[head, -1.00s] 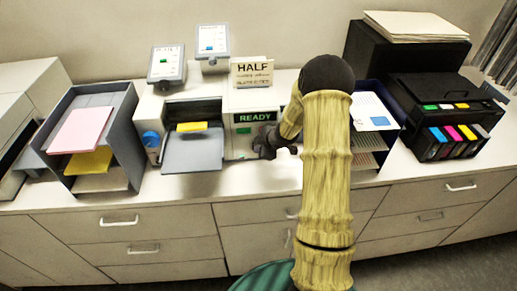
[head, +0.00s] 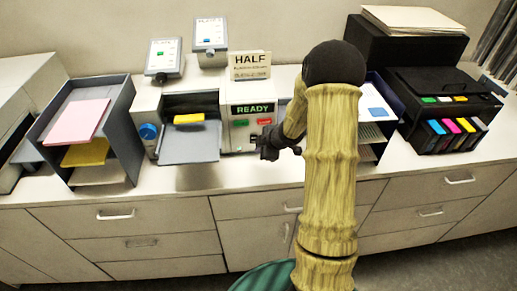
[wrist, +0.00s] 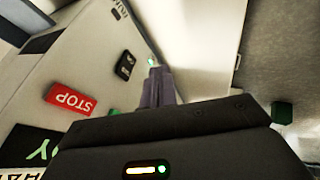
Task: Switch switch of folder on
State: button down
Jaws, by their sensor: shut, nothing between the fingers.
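The folder (head: 238,143) is the pale machine on the counter, with a lit green READY display (head: 255,109). A green button (head: 241,122) and a red button (head: 264,121) sit below the display. In the wrist view the red button reads STOP (wrist: 70,98). A small black rocker switch (wrist: 125,66) with light marks is on the same face; which way it is set I cannot tell. My gripper (head: 263,149) is shut and empty in front of the folder's lower right front. In the wrist view its fingertips (wrist: 154,68) are just right of the switch; contact is unclear.
A HALF sign (head: 250,65) stands on the folder. Its grey tray (head: 190,148) holds a yellow piece. A paper rack (head: 122,135) stands left, and a black printer (head: 435,90) stands right. The counter's front strip (head: 200,180) is mostly clear.

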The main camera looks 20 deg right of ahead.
jog(key=v, duration=0.8)
jog(key=shift+s+f+p, duration=0.2)
jog(key=shift+p, duration=0.2)
jog(key=shift+a, duration=0.1)
jog(key=s+a+m+g+h+b, duration=0.1)
jog(key=s+a+m+g+b, duration=0.1)
jog(key=s+a+m, duration=0.4)
jog(key=s+a+m+g+h+b, duration=0.1)
jog(key=s+a+m, duration=0.5)
jog(key=s, duration=0.6)
jog(key=m+g+b, duration=0.1)
jog(key=m+b, duration=0.1)
jog(key=shift+a+r+h+b, duration=0.2)
jog(key=shift+r+h+b, duration=0.05)
jog(key=shift+h+b, duration=0.1)
